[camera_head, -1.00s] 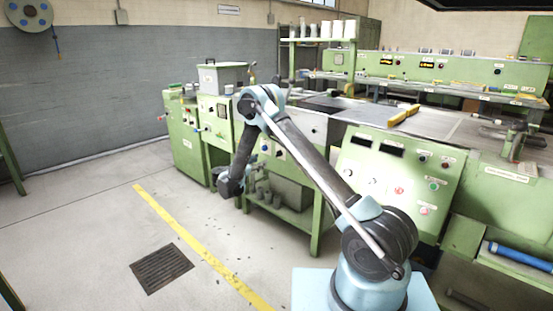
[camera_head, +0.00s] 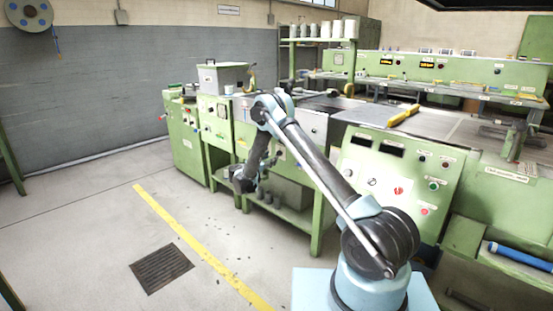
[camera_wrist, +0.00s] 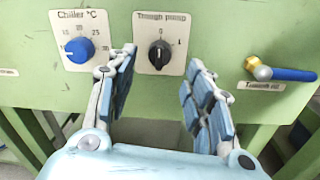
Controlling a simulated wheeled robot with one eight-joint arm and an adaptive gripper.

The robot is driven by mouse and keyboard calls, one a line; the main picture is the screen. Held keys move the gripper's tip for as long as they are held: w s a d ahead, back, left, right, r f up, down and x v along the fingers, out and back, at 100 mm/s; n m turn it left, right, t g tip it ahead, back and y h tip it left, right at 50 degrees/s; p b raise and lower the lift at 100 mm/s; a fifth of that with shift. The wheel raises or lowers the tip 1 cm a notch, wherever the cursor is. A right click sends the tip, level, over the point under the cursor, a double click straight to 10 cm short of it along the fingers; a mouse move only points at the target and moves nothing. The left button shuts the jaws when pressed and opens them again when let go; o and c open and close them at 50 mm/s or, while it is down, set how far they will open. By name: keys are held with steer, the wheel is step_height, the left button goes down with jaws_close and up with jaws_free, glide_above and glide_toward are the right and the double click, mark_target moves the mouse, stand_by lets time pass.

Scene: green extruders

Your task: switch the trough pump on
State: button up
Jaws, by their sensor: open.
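The trough pump switch (camera_wrist: 159,54) is a black rotary knob on a white plate labelled "Trough pump", with marks 0 and 1, on a green panel in the wrist view. Its pointer stands roughly upright, toward the 0. My gripper (camera_wrist: 166,68) is open and empty, its two padded fingers left and right of the knob in the picture and apart from it. In the head view my gripper (camera_head: 243,183) is low in front of the green bench, small and dark; the knob cannot be made out there.
A blue chiller dial (camera_wrist: 80,50) sits just left of the left finger. A brass valve with a blue lever (camera_wrist: 285,73) sticks out at the right. In the head view a green console (camera_head: 400,180) stands close to my arm, and the floor (camera_head: 100,220) at left is clear.

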mark_target(278, 154)
steer(key=shift+x, duration=2.85)
steer(key=c, duration=1)
